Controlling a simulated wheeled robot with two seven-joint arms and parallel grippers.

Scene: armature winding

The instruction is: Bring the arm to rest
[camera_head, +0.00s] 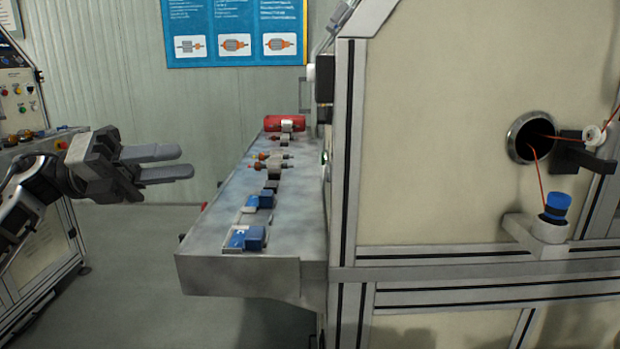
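My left gripper (181,163) comes in from the left at mid-height. Its two grey fingers point right, with a gap between them, and nothing shows between them. It hangs in the air to the left of a grey metal shelf (215,265), apart from it. On the shelf stand several armatures (274,164) with orange-brown parts, near its middle. My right arm and gripper are not in this view.
The shelf also bears blue blocks (255,238) and a red cylinder (285,123). A large beige machine (440,160) fills the right side. A control cabinet (18,95) stands at the left. Open floor (135,240) lies between it and the shelf.

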